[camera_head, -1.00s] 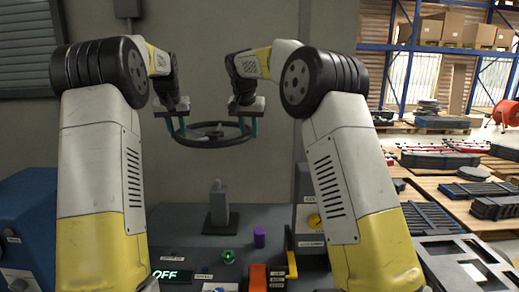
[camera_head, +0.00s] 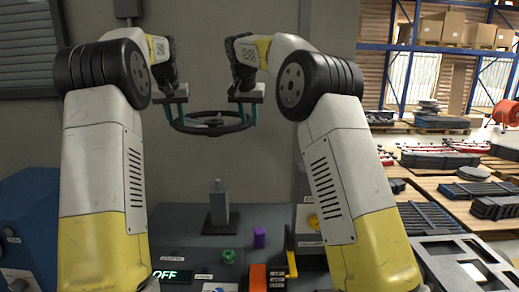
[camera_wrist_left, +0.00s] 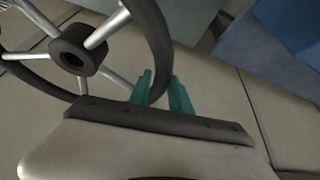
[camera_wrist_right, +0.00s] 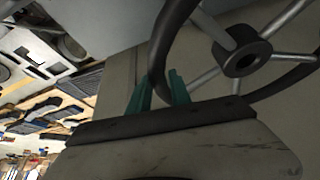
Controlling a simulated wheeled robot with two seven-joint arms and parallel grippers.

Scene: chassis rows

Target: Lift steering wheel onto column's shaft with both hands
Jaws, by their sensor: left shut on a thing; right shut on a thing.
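The black steering wheel (camera_head: 211,130) is held in the air, roughly level, between my two grippers in the head view. My left gripper (camera_head: 176,110) is shut on its left rim, and my right gripper (camera_head: 247,109) is shut on its right rim. The rim passes between the teal fingers in the left wrist view (camera_wrist_left: 160,90) and the right wrist view (camera_wrist_right: 160,88). The wheel's hub and metal spokes show in both wrist views. The grey column (camera_head: 219,208) with its thin upright shaft (camera_head: 217,185) stands on the bench below the wheel, with a clear gap between them.
The dark bench (camera_head: 175,217) carries a purple cylinder (camera_head: 259,237), a green knob (camera_head: 228,256), an orange block (camera_head: 258,277) and a yellow-handled part (camera_head: 291,262) right of the column. A blue box (camera_head: 30,225) stands at left. Space around the column's top is clear.

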